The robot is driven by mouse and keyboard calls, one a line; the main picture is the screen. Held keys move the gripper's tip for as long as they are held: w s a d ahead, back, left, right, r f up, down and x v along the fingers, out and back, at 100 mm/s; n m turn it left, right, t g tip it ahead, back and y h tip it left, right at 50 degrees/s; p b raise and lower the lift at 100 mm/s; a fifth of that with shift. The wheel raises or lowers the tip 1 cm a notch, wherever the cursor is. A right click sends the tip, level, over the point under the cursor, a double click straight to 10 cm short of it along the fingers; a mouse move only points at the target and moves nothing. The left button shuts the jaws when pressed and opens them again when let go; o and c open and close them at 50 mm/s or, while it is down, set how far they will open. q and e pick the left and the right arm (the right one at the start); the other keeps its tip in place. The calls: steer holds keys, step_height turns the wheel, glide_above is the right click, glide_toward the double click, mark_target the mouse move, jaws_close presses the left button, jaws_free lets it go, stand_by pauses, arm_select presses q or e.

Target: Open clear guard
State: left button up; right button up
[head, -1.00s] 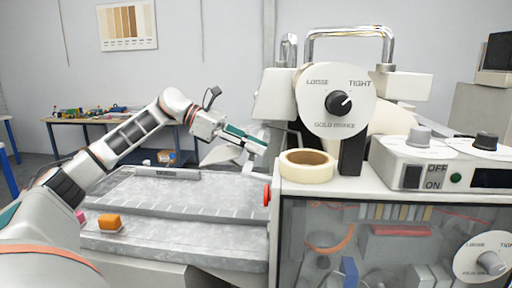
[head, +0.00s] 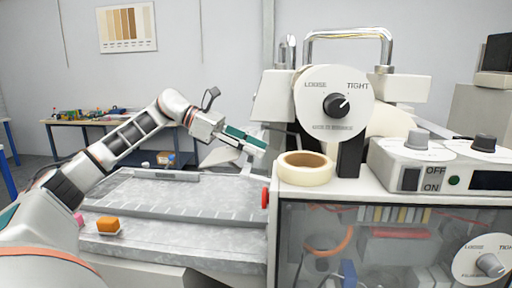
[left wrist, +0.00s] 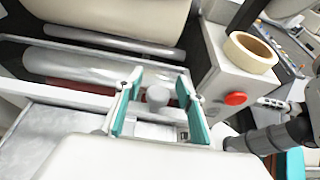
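My left gripper (head: 258,146) reaches to the left side of the white machine in the head view, above the grey bed. In the left wrist view its two teal fingers (left wrist: 158,82) are apart, one on each side of a small grey knob (left wrist: 157,97). I cannot tell whether they touch it. A see-through strip with a pale edge, apparently the clear guard (left wrist: 75,50), lies ahead of the fingers in front of rollers. In the head view the arm and gripper hide most of that area.
A tape roll (head: 305,168) stands on the machine's cabinet beside a red button (head: 265,197). The brake dial (head: 335,104) is above it. An orange block (head: 108,224) lies on the left front of the grey bed (head: 180,200). A workbench (head: 75,121) stands behind.

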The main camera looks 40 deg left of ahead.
arm_select(q)
steer(key=v, duration=1.1)
steer(key=shift+s+a+r, duration=0.2)
steer(key=shift+r, duration=0.05)
